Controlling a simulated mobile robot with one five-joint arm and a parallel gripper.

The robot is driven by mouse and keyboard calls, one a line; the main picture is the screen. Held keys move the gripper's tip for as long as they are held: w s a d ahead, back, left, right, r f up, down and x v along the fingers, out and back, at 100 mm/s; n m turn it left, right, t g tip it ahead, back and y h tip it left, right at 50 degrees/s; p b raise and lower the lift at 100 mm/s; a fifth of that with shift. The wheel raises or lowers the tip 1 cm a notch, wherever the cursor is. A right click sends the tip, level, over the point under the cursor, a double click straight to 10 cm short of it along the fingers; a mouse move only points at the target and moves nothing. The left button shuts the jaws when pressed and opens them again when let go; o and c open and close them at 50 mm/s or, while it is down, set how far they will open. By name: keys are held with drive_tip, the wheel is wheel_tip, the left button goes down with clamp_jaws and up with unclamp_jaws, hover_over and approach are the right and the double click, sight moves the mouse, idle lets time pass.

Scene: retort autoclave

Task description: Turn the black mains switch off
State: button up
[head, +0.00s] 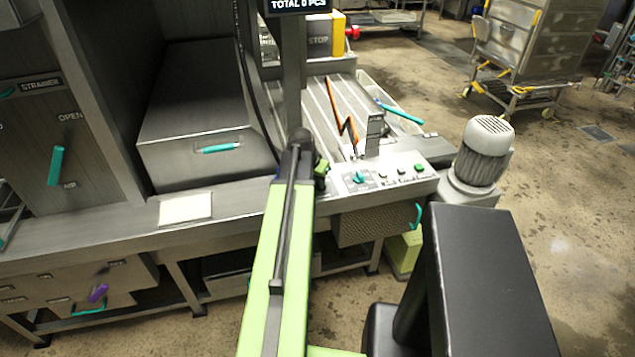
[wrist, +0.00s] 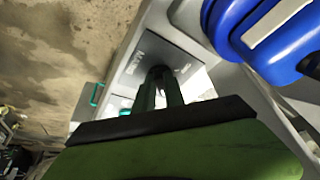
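The black mains switch (wrist: 160,73) is a dark knob on a grey plate marked MAINS, in the wrist view. My gripper (wrist: 160,88) reaches to it, with its two dark fingers close together and their tips at the knob. A narrow bright gap shows between the fingers. The tips partly cover the knob, so its setting and whether both fingers press on it cannot be told. In the head view my lime arm stretches forward to the machine, and the mains switch cannot be made out there.
A blue rounded body (wrist: 265,35) lies close to the right of my gripper. A control panel (head: 372,186) with a teal knob and several buttons is right of my arm. A grey motor (head: 485,150) stands beyond it. The floor at the right (head: 570,210) is clear.

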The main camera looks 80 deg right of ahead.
clamp_jaws()
drive_tip(key=shift+w+d, duration=0.1)
drive_tip(key=shift+d, duration=0.05)
